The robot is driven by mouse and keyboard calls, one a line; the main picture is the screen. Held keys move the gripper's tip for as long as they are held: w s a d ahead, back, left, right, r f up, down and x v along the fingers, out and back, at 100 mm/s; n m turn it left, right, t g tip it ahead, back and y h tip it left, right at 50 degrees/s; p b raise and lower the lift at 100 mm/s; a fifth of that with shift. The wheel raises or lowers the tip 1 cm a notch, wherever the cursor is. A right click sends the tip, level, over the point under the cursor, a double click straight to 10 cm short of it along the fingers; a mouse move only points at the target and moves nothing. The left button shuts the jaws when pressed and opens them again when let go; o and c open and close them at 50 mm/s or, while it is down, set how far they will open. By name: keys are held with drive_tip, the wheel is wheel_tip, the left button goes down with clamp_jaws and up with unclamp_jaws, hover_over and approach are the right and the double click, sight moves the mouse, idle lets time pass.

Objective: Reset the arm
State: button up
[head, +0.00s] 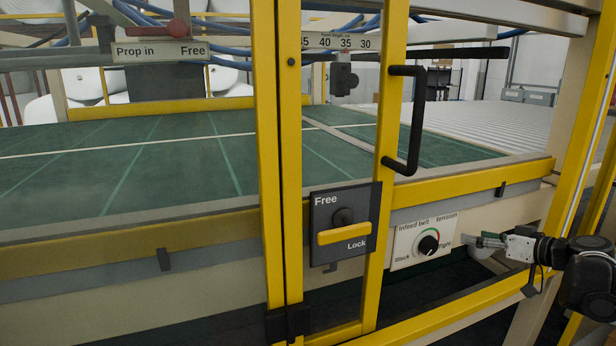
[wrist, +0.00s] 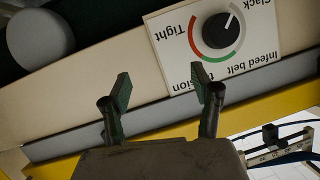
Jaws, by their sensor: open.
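My gripper (head: 484,240) is at the right of the head view, just right of the infeed belt tension panel. It is open and holds nothing. In the wrist view its two green-padded fingers (wrist: 160,92) stand apart, with the space between them empty. The white panel (head: 402,257) carries a black knob (head: 428,244) with a red and green arc, marked Slack and Tight. In the wrist view the knob (wrist: 221,33) shows upside down, above the right finger and apart from it. My dark arm comes in from the right edge of the head view.
A yellow-framed door (head: 291,150) with a black handle (head: 415,120) stands in front of the green belt table (head: 180,160). A Free/Lock latch (head: 344,235) sits on the door, left of the panel. A yellow post (head: 575,150) rises near my arm.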

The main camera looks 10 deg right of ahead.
sight(432, 242)
drive_tip(key=a, duration=0.3)
drive_tip(key=s+a+r+g, duration=0.1)
drive_tip(key=a, duration=0.3)
drive_tip(key=s+a+g, duration=0.1)
drive_tip(key=a, duration=0.2)
drive_tip(key=shift+a+r+m, duration=0.15)
drive_tip(key=shift+a+m, duration=0.15)
drive_tip(key=s+a+g+h, duration=0.1)
drive_tip(key=s+a, duration=0.2)
drive_tip(key=a, duration=0.2)
drive_tip(key=s+a+g, duration=0.2)
drive_tip(key=s+a, duration=0.1)
drive_tip(key=a, duration=0.2)
drive_tip(key=s+a+f+m+g+h, duration=0.1)
drive_tip(key=s+a+f+h, duration=0.1)
drive_tip(key=s+a, duration=0.5)
drive_tip(key=s+a+f+m+h, duration=0.1)
drive_tip(key=s+a+h, duration=0.15)
drive_tip(key=s, duration=0.85)
wheel_tip(432, 242, up, 14)
drive_tip(key=p, duration=1.4)
drive_tip(key=shift+a+r, duration=0.15)
drive_tip(key=shift+a, duration=0.05)
